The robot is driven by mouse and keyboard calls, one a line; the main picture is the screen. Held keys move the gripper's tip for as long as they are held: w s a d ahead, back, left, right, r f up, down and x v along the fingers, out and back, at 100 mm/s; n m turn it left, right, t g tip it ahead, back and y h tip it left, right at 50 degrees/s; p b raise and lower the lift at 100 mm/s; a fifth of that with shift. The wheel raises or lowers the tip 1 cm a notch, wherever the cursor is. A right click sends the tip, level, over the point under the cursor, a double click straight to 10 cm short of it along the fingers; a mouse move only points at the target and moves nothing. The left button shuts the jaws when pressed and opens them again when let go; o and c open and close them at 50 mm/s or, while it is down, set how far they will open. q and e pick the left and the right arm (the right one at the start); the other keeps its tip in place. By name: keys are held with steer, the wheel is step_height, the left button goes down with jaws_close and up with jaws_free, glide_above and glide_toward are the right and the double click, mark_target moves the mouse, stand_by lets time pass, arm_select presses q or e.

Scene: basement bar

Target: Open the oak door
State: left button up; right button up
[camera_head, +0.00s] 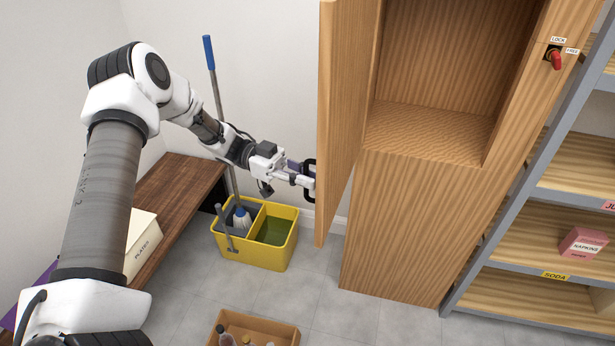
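The oak door (342,110) stands swung open on the left side of the oak cabinet (410,225), seen nearly edge-on. The cabinet's upper compartment shows empty in the visible part. A dark handle (309,168) sits on the door's outer left face. My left gripper (306,182) is at this handle, with its fingers around or beside it; the small size hides whether they are closed on it. My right gripper is not in view. A red lock knob (556,60) with LOCK and FREE labels is on the cabinet's right front frame.
A yellow mop bucket (262,238) with a blue-ended mop stands on the floor below my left gripper. A wooden bench (180,200) carries a PLATES box (142,246). A crate of bottles (285,333) lies in front. Metal-framed shelves (520,240) stand at right.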

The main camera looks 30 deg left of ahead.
arm_select(q)
steer(key=a, duration=1.2)
steer(key=shift+s, duration=0.2)
